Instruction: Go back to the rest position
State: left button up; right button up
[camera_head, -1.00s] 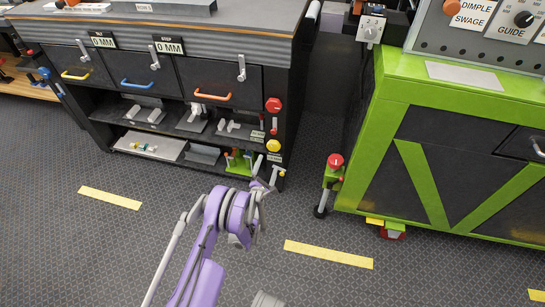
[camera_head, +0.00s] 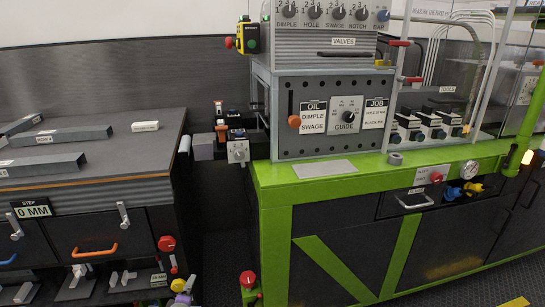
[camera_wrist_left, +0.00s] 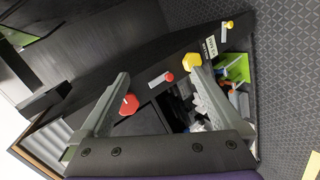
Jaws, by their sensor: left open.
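My left gripper (camera_wrist_left: 160,78) is open and empty in the left wrist view, its two grey fingers spread in front of the dark bench cabinet. A red knob (camera_wrist_left: 129,104) shows by the left finger and a yellow knob (camera_wrist_left: 192,63) by the tip of the right finger. I cannot tell whether either finger touches anything. In the head view only a small purple piece, probably of my left arm, shows at the bottom edge below the left bench. My right gripper is in neither view.
The grey-topped bench (camera_head: 140,155) with drawers stands at the left, grey bars on it. The green bench (camera_head: 262,178) with the control panel (camera_head: 333,140) stands at the right. A narrow floor gap lies between them. A green tray (camera_wrist_left: 238,68) sits on the cabinet's low shelf.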

pick_arm(q)
jog(key=s+d+r+m+g, duration=0.1)
jog(key=s+d+m+g, duration=0.3)
jog(key=s, duration=0.8)
jog(key=s+d+r+m+g+h, duration=0.1)
jog(key=s+r+m, duration=0.1)
jog(key=s+m, duration=0.7)
jog(key=s+d+r+m+g, duration=0.1)
jog(key=s+d+m+g, duration=0.15)
jog(key=s, duration=1.15)
notch_tip(320, 180, up, 26)
jog(key=t+p, duration=0.1)
jog(key=p, duration=2.2)
jog(key=shift+w+d+r+m, duration=0.15)
jog(key=shift+w+r+m, duration=0.05)
jog(key=shift+m, duration=0.25)
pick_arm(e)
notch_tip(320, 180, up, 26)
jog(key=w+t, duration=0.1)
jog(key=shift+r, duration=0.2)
pick_arm(q)
jog(key=shift+s, duration=0.1)
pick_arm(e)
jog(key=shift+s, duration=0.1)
